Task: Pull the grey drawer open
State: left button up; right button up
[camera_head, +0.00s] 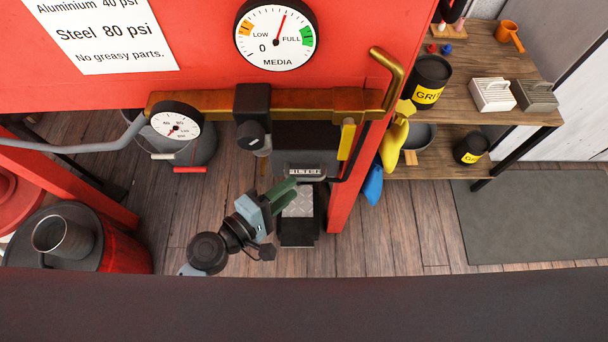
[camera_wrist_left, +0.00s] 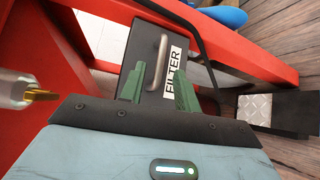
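The grey drawer shows in the left wrist view as a dark grey front (camera_wrist_left: 140,45) with a white FILTER label (camera_wrist_left: 175,72) and an upright metal bar handle (camera_wrist_left: 158,62). In the head view, the drawer's dark box (camera_head: 305,160) sits under the red cabinet, its FILTER label facing my side. My left gripper (camera_head: 284,194) is just in front of it. In the left wrist view, the green fingers of this gripper (camera_wrist_left: 158,92) are apart, with the handle ahead between them. They do not appear closed on it. My right gripper is not in view.
A ridged metal pedal (camera_head: 298,205) stands below the drawer, beside a red cabinet leg (camera_head: 350,185). A yellow-handled lever (camera_head: 346,140) and a brass pipe (camera_head: 300,100) are close above. A red drum (camera_head: 125,255) stands left.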

aim_at(303, 177)
pick_arm(q)
jog(key=shift+x, duration=2.8)
grip_shut()
